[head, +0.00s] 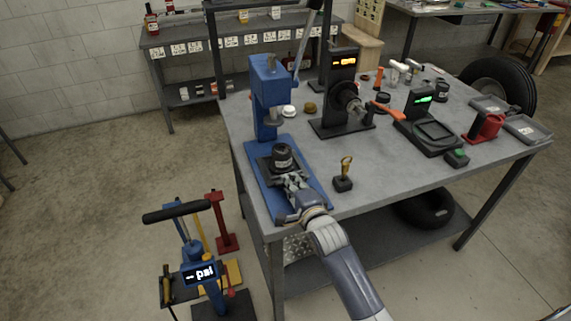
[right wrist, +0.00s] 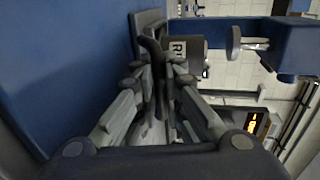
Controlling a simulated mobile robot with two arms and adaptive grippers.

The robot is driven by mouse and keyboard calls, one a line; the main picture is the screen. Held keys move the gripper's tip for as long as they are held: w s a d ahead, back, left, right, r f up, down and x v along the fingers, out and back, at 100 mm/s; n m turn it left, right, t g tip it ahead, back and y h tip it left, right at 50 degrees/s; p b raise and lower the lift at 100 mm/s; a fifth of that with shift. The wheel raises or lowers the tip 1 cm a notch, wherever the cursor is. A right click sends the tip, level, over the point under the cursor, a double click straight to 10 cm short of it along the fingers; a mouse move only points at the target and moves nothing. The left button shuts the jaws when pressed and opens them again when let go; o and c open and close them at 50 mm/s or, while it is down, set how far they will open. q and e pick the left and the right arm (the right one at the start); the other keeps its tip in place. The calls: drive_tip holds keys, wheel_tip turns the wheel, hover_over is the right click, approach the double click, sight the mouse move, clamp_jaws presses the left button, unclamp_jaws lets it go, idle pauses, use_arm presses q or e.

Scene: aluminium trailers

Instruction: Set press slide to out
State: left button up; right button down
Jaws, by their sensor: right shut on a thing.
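The blue press (head: 270,95) stands at the left end of the grey bench. Its dark slide (head: 265,165) lies on the blue base (head: 310,207), toward the front of the ram, and bears a black cylindrical part (head: 282,156). The slide also shows in the right wrist view (right wrist: 146,22), with the labelled black part (right wrist: 186,52) beside it. My right gripper (head: 291,182) is at the slide's front; in the right wrist view its fingers (right wrist: 158,75) are shut on the slide's dark upright handle (right wrist: 152,50). The gripper hides part of the slide's front. My left gripper is out of view.
A small joystick-like part (head: 343,180) stands just right of the gripper. A black device with an orange display (head: 343,62), an orange-handled tool (head: 386,110) and a scale (head: 430,135) stand farther right. A pump with a display (head: 200,273) stands on the floor at left.

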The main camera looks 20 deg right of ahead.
drive_tip(key=p+v, duration=0.1)
drive_tip(key=v, duration=0.2)
drive_tip(key=f+p+v, duration=0.1)
drive_tip(key=v, duration=0.2)
drive_tip(key=f+p+v, duration=0.1)
drive_tip(key=v, duration=0.2)
drive_tip(key=shift+s+p, duration=0.25)
drive_tip(key=shift+p, duration=0.15)
drive_tip(key=shift+f, duration=0.2)
drive_tip(key=c, duration=2)
unclamp_jaws()
drive_tip(key=shift+s, duration=0.1)
drive_tip(key=shift+o, duration=0.2)
drive_tip(key=shift+s, duration=0.15)
drive_tip(key=shift+r, duration=0.2)
drive_tip(key=v, duration=1.2)
